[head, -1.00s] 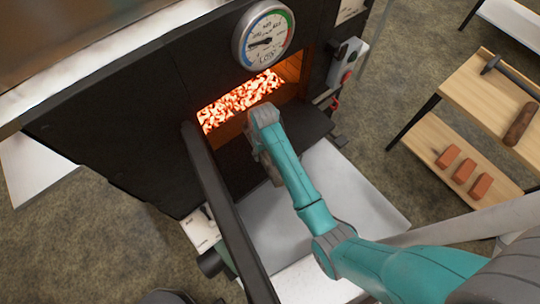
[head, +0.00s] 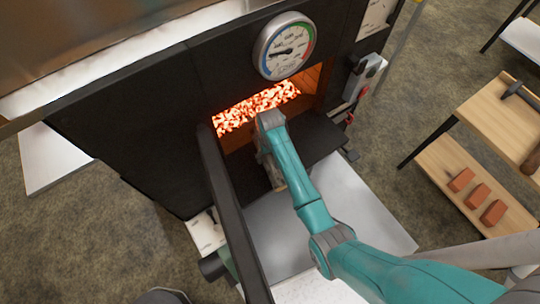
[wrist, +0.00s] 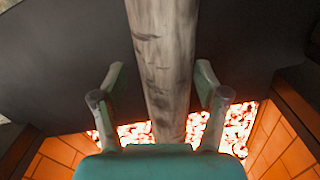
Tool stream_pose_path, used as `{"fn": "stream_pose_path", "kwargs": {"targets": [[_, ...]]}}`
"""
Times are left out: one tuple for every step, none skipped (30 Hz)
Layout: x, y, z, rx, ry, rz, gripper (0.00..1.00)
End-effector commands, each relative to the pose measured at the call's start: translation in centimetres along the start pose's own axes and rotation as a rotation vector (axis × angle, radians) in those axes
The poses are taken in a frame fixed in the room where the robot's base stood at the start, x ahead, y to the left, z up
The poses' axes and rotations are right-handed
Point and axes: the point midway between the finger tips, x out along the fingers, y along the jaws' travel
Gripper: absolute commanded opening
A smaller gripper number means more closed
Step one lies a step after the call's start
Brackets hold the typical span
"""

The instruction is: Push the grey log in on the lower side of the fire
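The grey log (wrist: 165,60) runs lengthwise between the two fingers of my gripper (wrist: 162,88) in the wrist view. Narrow gaps show between log and fingers, so the gripper is open around it. One end of the log lies in front of the glowing fire (wrist: 235,125). In the head view the log (head: 278,178) shows only partly, beneath my teal wrist, which covers the fingers. My wrist is at the mouth of the firebox, whose fire (head: 255,107) glows across the opening. Whether the log touches the embers is hidden.
A round gauge (head: 284,46) hangs above the opening. The dark open door (head: 224,200) stands left of my arm. A pale metal surface (head: 350,205) lies below the dark sill. A wooden rack (head: 503,125) with bricks (head: 478,196) stands right.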

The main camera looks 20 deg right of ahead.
Motion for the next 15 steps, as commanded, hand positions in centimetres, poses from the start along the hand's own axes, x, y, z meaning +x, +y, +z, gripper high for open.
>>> {"fn": "stream_pose_path", "kwargs": {"targets": [[0.0,0.0,0.0,0.000,0.000,0.000,0.86],[0.0,0.0,0.0,0.000,0.000,0.000,0.86],[0.0,0.0,0.0,0.000,0.000,0.000,0.86],[0.0,0.0,0.0,0.000,0.000,0.000,0.86],[0.0,0.0,0.0,0.000,-0.001,0.000,0.86],[0.0,0.0,0.0,0.000,-0.001,0.000,0.86],[0.0,0.0,0.0,0.000,-0.001,0.000,0.86],[0.1,0.0,0.1,0.000,-0.002,0.000,0.86],[0.1,0.0,0.1,0.000,-0.002,0.000,0.86],[0.0,0.0,0.1,0.000,-0.001,0.000,0.86],[-0.1,0.0,0.1,0.000,-0.001,0.000,0.86],[-0.3,0.0,0.0,0.000,-0.001,0.000,0.86],[-0.5,0.0,0.0,0.000,0.000,0.000,0.86],[-0.8,0.0,0.0,0.000,0.000,0.000,0.86],[-1.3,0.0,0.0,0.000,0.001,0.000,0.86]]}}
